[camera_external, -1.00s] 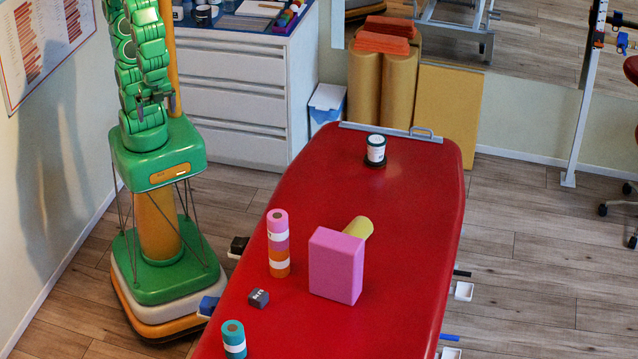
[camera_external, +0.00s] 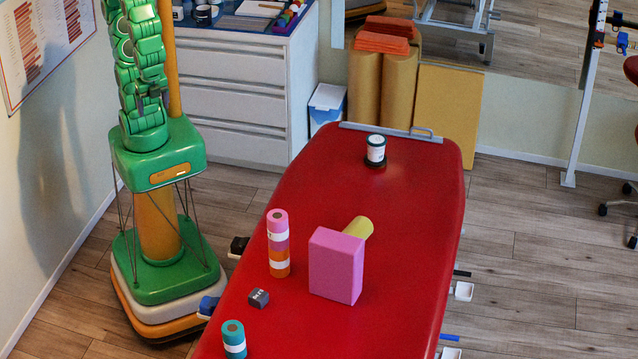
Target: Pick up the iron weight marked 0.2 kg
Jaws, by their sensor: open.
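A small dark grey block (camera_external: 258,298) with light marks on its side lies on the red treatment table (camera_external: 410,210), near the left edge. It looks like the iron weight, but the marking is too small to read. My gripper (camera_external: 152,101) is at the end of the folded green arm, in front of the column at the upper left. It is open and appears empty, well away from the table and the block.
A pink-and-orange roll (camera_external: 278,243) stands behind the block, and a teal roll (camera_external: 233,339) in front. A pink foam block (camera_external: 336,265) and yellow roller (camera_external: 358,228) are to the right. A dark-and-white canister (camera_external: 376,150) stands at the far end.

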